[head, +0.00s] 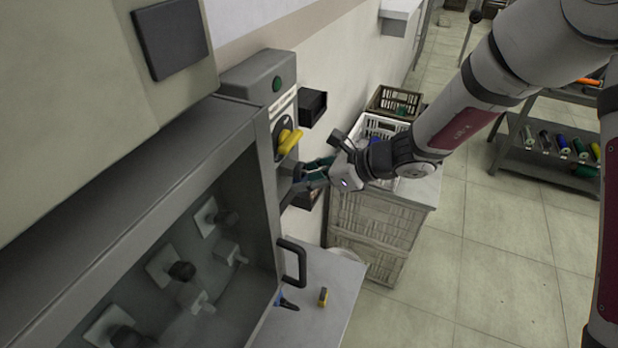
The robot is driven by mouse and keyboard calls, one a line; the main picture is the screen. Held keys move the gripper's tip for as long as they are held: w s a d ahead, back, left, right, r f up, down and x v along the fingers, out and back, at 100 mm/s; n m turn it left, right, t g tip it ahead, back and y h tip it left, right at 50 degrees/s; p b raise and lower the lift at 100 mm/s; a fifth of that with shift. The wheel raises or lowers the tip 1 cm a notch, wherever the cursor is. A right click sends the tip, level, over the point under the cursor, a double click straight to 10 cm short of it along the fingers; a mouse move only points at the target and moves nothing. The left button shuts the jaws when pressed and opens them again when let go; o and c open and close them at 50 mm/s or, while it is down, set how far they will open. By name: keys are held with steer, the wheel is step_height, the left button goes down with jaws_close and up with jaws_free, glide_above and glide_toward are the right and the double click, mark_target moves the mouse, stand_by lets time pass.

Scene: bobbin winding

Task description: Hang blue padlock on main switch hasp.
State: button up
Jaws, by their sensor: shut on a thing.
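The main switch is a grey box on the side of the machine, with a yellow rotary handle (290,141) on a dark round plate. The hasp area is just below the handle, where my fingers hide much of it. My gripper (307,172) reaches in from the right with dark teal fingers, close to the front of the switch box below the yellow handle. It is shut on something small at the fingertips. That thing is too dark and hidden to make out its colour or shape, and I cannot tell whether it touches the hasp. No blue padlock shows clearly.
A green button (277,84) sits above the handle, with a black box (312,106) beside it. Below is a machine door with a black handle (293,262). A small table (322,270) holds a yellow-black item (323,297). Stacked crates (370,222) stand behind my wrist.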

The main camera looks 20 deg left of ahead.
steer(key=shift+d+f, duration=0.1)
steer(key=shift+f, duration=0.4)
stand_by(0.6)
steer(key=o, duration=1.4)
steer(key=s+d+r+n+h+b, duration=0.1)
steer(key=s+d+r+n+h, duration=0.1)
steer(key=s+d+r+n, duration=0.45)
steer(key=s+d+r+n+h+b, duration=0.1)
steer(key=d+r+n+h, duration=0.25)
steer(key=d+r, duration=0.75)
steer(key=s+d+n+t+h, duration=0.1)
steer(key=s+d+n+h, duration=0.1)
steer(key=d, duration=0.4)
steer(key=s+d+n+t+h+b, duration=0.1)
steer(key=s+d+n+t, duration=0.1)
steer(key=d, duration=0.5)
steer(key=s+d+n+t+h+b, duration=0.1)
steer(key=s+d+n+h, duration=0.1)
steer(key=s+d+n, duration=0.2)
steer(key=shift+d+n+t+h, duration=0.35)
steer(key=shift+d+n+t, duration=0.05)
steer(key=shift+d, duration=0.95)
